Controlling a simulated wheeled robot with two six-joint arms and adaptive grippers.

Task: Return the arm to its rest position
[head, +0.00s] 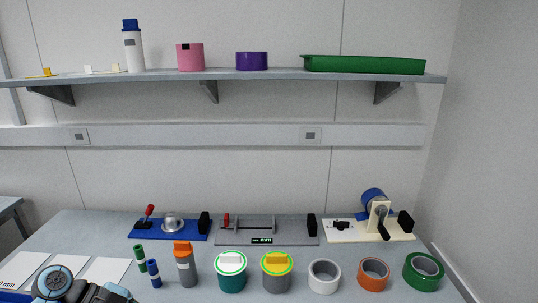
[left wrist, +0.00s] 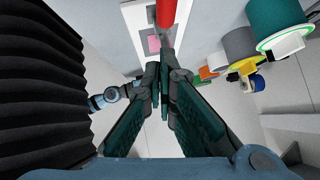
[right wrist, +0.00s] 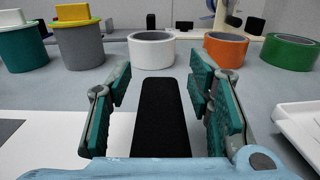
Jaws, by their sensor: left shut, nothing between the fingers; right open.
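My left gripper (left wrist: 163,72) is shut in the left wrist view, its fingertips together with nothing between them. A red cylindrical thing (left wrist: 165,13) shows just beyond the tips; whether they touch it I cannot tell. My right gripper (right wrist: 162,75) is open in the right wrist view, fingers spread wide. A black block (right wrist: 162,115) shows between and below its fingers, and I see no contact. In the head view, part of my left arm shows at the lower left edge; neither gripper's fingers can be seen there.
The bench holds a teal pot (head: 231,281), a grey pot with yellow lid (head: 275,284), tape rolls in white (head: 324,284), orange (head: 373,283) and green (head: 423,283), an orange-capped bottle (head: 187,272) and fixtures behind. A shelf (head: 275,76) spans above. Space between bench and shelf is clear.

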